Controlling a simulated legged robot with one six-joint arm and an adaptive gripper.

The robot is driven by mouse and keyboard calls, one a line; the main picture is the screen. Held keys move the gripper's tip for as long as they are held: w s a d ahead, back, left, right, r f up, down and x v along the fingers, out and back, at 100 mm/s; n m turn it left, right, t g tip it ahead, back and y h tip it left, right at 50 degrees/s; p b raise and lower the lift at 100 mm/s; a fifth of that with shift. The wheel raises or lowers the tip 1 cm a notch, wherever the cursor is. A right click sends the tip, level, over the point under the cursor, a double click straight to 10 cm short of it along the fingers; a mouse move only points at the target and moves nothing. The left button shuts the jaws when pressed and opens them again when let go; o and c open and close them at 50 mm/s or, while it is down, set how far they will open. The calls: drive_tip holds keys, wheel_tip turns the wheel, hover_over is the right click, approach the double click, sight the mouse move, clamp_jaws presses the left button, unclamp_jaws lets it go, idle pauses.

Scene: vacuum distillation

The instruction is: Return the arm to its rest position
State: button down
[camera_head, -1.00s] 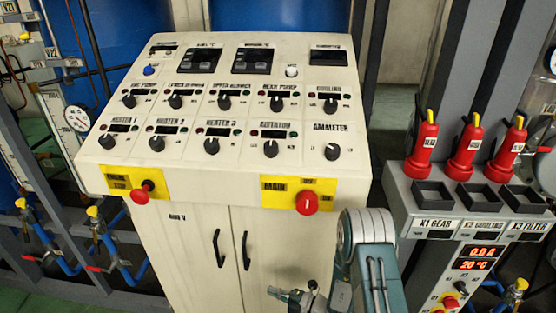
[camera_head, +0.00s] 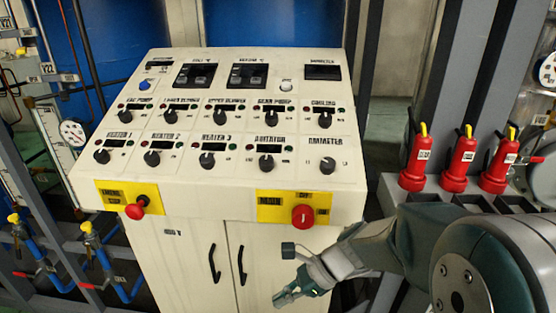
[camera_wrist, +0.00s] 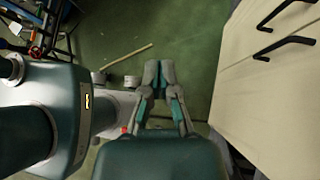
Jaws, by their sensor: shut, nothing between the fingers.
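My gripper (camera_head: 286,297) is low in the head view, in front of the cabinet doors and below the red main switch (camera_head: 302,215). My arm comes in from the lower right and covers part of the scene there. In the wrist view my gripper (camera_wrist: 158,70) points out over the green floor (camera_wrist: 190,30), its fingers shut and empty. It is apart from the cabinet, whose doors (camera_wrist: 270,90) with black handles show at the right.
The control cabinet (camera_head: 215,135) fills the middle, with knobs and a red stop button (camera_head: 136,210). Several red plugs (camera_head: 458,165) stand on a grey rack at the right. Blue pipes with yellow-topped valves (camera_head: 86,228) run at the left. A thin stick (camera_wrist: 128,57) lies on the floor.

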drive_tip(key=s+d+r+n+t+h, duration=0.4)
drive_tip(key=s+d+r+n+h, duration=0.1)
drive_tip(key=d+n, duration=0.2)
drive_tip(key=s+d+r+n+t+h, duration=0.3)
drive_tip(key=s+d+r+n+h, duration=0.2)
drive_tip(key=n, duration=0.4)
drive_tip(key=shift+d+r+n+t, duration=0.4)
drive_tip(key=shift+d+r, duration=0.15)
drive_tip(key=shift+d, duration=0.7)
